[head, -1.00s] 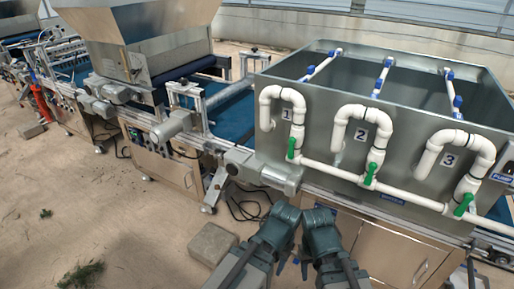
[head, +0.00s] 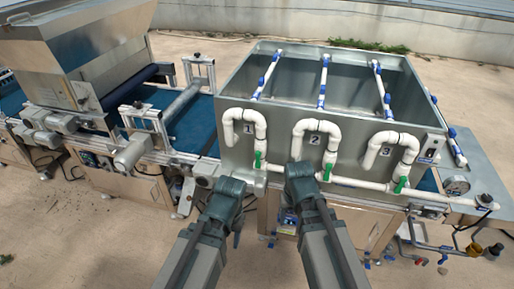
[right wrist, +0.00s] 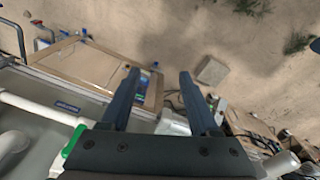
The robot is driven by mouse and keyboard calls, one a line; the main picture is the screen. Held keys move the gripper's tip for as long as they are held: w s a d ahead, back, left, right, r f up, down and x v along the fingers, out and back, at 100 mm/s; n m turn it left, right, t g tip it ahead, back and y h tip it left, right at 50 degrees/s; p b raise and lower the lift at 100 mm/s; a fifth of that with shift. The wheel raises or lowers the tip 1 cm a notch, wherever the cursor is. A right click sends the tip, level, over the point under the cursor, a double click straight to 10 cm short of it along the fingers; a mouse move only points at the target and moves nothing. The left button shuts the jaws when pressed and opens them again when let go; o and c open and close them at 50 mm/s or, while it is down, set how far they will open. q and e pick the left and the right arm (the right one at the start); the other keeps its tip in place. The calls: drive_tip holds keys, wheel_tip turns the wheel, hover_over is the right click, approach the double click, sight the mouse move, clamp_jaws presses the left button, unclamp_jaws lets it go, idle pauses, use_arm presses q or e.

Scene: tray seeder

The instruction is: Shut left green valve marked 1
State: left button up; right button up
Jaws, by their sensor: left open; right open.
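The green valve handle marked 1 (head: 257,160) is on the leftmost white pipe loop of the metal tank, below the label 1 (head: 248,128). It points roughly up and down in the head view. My left gripper (head: 243,188) is open, just below and left of this handle, apart from it as far as I can tell. My right gripper (head: 297,172) is open between valves 1 and 2. In the right wrist view its two fingers (right wrist: 159,74) are spread and empty, with a green handle (right wrist: 73,143) at lower left, partly hidden by the gripper body.
Green valve 2 (head: 326,171) is just right of my right gripper, and green valve 3 (head: 399,185) is further right. A white horizontal pipe (head: 357,182) runs along the tank (head: 284,150). A blue conveyor (head: 190,125) is at left.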

drive_tip(key=w+r+m+t+p, duration=0.1)
drive_tip(key=w+r+m+p, duration=0.15)
drive_tip(key=w+r, duration=0.55)
use_arm(q)
wheel_tip(320, 180, up, 5)
drive_tip(key=shift+f, duration=0.15)
use_arm(e)
drive_tip(key=w+a+m+t, duration=0.1)
drive_tip(key=w+a, duration=0.4)
drive_tip(key=w, duration=0.4)
drive_tip(key=w+a+f+t+h, duration=0.1)
drive_tip(key=w+a, duration=0.4)
drive_tip(key=w, duration=0.5)
drive_tip(key=shift+a+f+m+t, duration=0.3)
drive_tip(key=shift+a+m, duration=0.05)
use_arm(q)
drive_tip(key=shift+f, duration=0.1)
use_arm(e)
drive_tip(key=shift+f, duration=0.1)
